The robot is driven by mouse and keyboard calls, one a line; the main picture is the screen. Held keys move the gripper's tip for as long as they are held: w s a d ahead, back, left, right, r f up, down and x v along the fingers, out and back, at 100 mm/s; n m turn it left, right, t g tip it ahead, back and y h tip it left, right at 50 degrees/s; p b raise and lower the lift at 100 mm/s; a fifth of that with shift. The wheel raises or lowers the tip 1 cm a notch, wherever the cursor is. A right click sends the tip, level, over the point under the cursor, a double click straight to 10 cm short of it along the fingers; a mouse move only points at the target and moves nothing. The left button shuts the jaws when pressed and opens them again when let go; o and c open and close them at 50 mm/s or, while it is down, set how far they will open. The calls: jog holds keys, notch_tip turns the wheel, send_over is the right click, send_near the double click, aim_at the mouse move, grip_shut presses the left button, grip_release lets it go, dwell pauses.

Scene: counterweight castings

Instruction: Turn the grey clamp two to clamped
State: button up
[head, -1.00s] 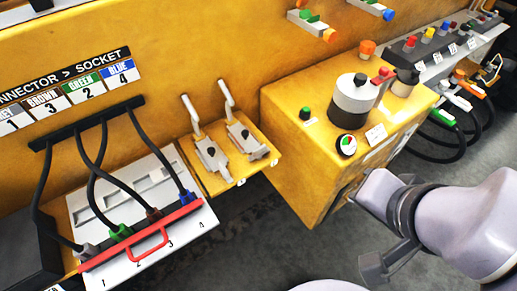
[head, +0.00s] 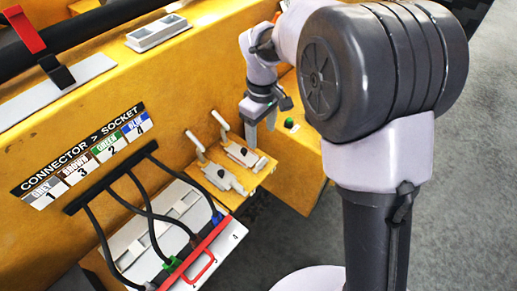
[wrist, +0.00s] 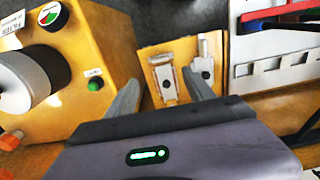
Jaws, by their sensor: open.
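Two grey toggle clamps sit side by side on a small yellow shelf (head: 262,172), their handles raised. The left clamp (head: 216,174) and the right clamp (head: 244,156) show in the head view; their number tags are too small to read. In the wrist view, the right clamp appears at left (wrist: 168,84) and the other at right (wrist: 204,72). My gripper (head: 262,122) is open and empty, above and beside the right clamp. I see no clear contact.
A connector panel (head: 165,212) with black cables and a red handle (head: 200,265) lies left of the shelf. A yellow box with a green button (head: 291,124) stands close on the right, partly hidden by my arm. The grey floor in front is open.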

aim_at(261, 160)
notch_tip(261, 160, down, 13)
jog(key=b, duration=0.4)
jog(key=shift+r, duration=0.15)
jog(key=shift+c, duration=0.4)
grip_shut()
